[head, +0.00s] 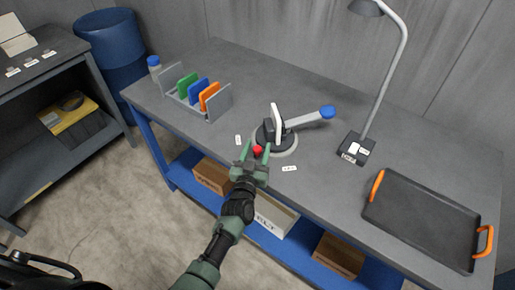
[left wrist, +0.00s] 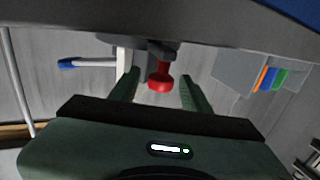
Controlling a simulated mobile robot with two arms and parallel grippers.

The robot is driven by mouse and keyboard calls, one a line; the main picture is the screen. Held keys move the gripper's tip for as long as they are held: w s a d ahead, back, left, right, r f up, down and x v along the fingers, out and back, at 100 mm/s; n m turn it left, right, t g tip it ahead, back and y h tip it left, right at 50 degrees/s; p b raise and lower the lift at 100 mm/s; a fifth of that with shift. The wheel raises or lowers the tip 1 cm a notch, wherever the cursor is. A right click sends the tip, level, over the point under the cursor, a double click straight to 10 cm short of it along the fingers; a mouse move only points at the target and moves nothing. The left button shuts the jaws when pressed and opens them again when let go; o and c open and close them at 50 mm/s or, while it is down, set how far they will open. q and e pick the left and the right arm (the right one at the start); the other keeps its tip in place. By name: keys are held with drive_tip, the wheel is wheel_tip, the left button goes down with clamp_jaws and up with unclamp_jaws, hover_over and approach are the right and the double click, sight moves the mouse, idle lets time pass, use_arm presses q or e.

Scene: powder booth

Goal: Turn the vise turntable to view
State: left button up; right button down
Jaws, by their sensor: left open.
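The vise turntable (head: 287,143) stands on the grey workbench, a round grey base with a dark vise body, a white upright plate (head: 277,118) and a lever with a blue end (head: 327,112). A red knob (head: 257,149) sticks out at its near side. My left gripper (head: 257,155) is at this knob, fingers open. In the left wrist view the red knob (left wrist: 159,80) sits between the two green fingertips, with gaps on both sides. The blue-ended lever (left wrist: 88,63) shows there at left. My right gripper is not in view.
A rack with green, blue and orange plates (head: 199,96) stands at back left, beside a blue-capped bottle (head: 155,68). A lamp (head: 354,147) stands right of the vise. A black tray (head: 420,217) with orange handles lies at front right.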

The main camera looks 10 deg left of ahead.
use_arm(q)
drive_tip(key=s, duration=0.7)
drive_tip(key=shift+s+b, duration=0.35)
drive_tip(key=shift+b, duration=0.1)
